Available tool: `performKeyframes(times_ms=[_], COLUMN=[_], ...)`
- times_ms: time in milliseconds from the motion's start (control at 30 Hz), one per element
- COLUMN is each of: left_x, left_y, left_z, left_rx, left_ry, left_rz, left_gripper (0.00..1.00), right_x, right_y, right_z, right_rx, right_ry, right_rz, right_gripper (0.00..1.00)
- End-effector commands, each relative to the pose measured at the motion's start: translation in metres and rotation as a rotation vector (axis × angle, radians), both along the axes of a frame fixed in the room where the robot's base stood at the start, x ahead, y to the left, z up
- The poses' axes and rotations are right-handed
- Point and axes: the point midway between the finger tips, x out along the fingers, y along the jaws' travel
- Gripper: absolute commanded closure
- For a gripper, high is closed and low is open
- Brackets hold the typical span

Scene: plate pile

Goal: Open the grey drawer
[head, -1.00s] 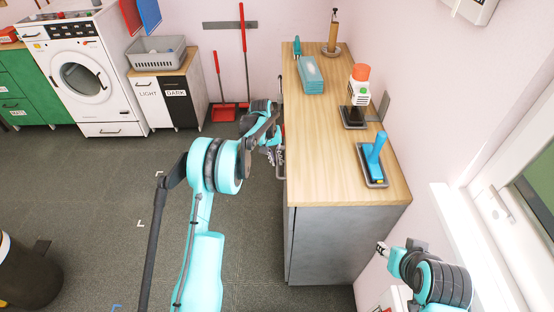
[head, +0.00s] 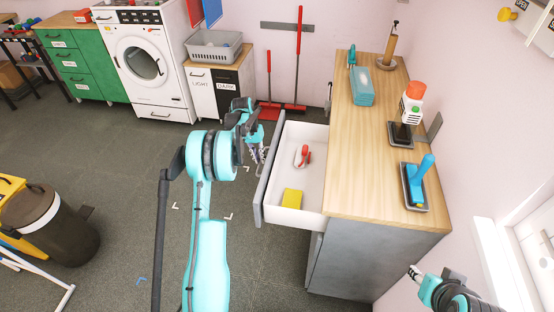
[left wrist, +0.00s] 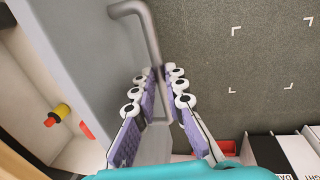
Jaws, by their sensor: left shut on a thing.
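The grey drawer (head: 271,175) stands pulled well out of the left side of the wood-topped grey cabinet (head: 325,265), its white inside showing. A red item (head: 303,156) and a yellow block (head: 292,199) lie in it. My left gripper (head: 255,155) is at the outer face of the drawer front. In the left wrist view its purple-padded fingers (left wrist: 158,95) are shut on the grey bar handle (left wrist: 148,30). My right gripper (head: 414,272) is at the lower right, beside the cabinet; its jaws are too small to read.
On the cabinet top stand a blue brush in a tray (head: 417,185), a bottle with an orange cap (head: 413,105) and a teal packet (head: 361,88). A dark bin (head: 55,225) stands at the left. The floor between bin and drawer is clear.

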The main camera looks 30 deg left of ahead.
Motion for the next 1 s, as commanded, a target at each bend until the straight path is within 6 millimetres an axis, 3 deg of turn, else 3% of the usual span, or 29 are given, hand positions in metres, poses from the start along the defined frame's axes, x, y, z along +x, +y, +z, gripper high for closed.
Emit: performKeyframes(times_ms=[100, 300, 867, 900, 933, 1000], left_x=[-0.006, -0.013, -0.015, -0.015, -0.015, -0.015], left_y=[0.022, 0.043, 0.052, 0.052, 0.052, 0.052], left_z=[0.000, 0.000, 0.000, 0.000, 0.000, 0.000], left_rx=[0.000, 0.000, 0.000, 0.000, 0.000, 0.000], left_ry=[0.001, 0.001, 0.000, 0.000, 0.000, 0.000], left_rz=[0.003, 0.001, 0.000, 0.000, 0.000, 0.000], left_gripper=[1.00, 1.00, 1.00, 0.78, 0.70, 0.68], right_x=[0.000, 0.000, 0.000, 0.000, 0.000, 0.000], right_y=[0.000, 0.000, 0.000, 0.000, 0.000, 0.000], right_z=[0.001, 0.003, 0.003, 0.003, 0.003, 0.003], right_rx=[0.000, 0.000, 0.000, 0.000, 0.000, 0.000], right_ry=[0.000, 0.000, 0.000, 0.000, 0.000, 0.000], right_rz=[0.000, 0.000, 0.000, 0.000, 0.000, 0.000], right_gripper=[0.60, 0.60, 0.60, 0.60, 0.60, 0.60])
